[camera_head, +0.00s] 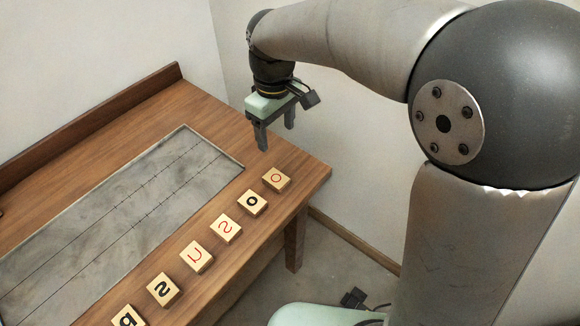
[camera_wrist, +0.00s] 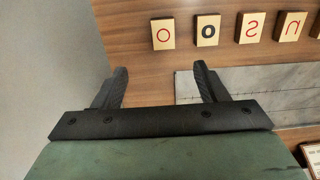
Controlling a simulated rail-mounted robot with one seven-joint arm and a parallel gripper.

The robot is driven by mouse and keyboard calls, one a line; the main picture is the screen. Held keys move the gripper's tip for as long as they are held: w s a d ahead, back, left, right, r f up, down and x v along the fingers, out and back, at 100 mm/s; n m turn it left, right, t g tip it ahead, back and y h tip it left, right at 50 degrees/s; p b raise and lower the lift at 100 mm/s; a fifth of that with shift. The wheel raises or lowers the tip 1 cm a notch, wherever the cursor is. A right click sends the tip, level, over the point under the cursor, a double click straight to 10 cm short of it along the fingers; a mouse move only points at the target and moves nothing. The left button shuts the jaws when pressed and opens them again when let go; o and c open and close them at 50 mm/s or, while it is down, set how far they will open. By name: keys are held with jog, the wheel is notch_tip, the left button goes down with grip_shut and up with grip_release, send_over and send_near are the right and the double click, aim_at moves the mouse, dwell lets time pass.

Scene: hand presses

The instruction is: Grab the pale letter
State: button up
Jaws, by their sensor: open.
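A row of pale wooden tiles lies along the table's near edge. Each has a red or black letter, and no single one stands out as paler. From the far end in the head view: a red "o" tile (camera_head: 276,179), a bold black "o" tile (camera_head: 252,202), a red "s" tile (camera_head: 226,228), a red "n" or "u" tile (camera_head: 196,255), a black "s" tile (camera_head: 163,290), and a cut-off black-lettered tile (camera_head: 127,317). My gripper (camera_head: 277,136) is open and empty, above the table's far right end. The wrist view shows the red "o" (camera_wrist: 163,34) beyond the fingertips (camera_wrist: 160,70).
A grey slab (camera_head: 120,215) with two thin lines is set in the wooden table (camera_head: 150,110), beside the row. A raised wooden ledge (camera_head: 90,120) runs along the back. The wall is close beyond my gripper. Bare wood lies between the slab and tiles.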

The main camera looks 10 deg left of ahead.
send_over(276, 178)
jog(key=f, duration=1.1)
jog(key=shift+d, duration=0.25)
jog(key=f, duration=0.5)
jog(key=shift+a+f+p, duration=0.1)
jog(key=shift+a+p, duration=0.15)
jog(key=shift+p, duration=0.1)
jog(key=c, duration=1.1)
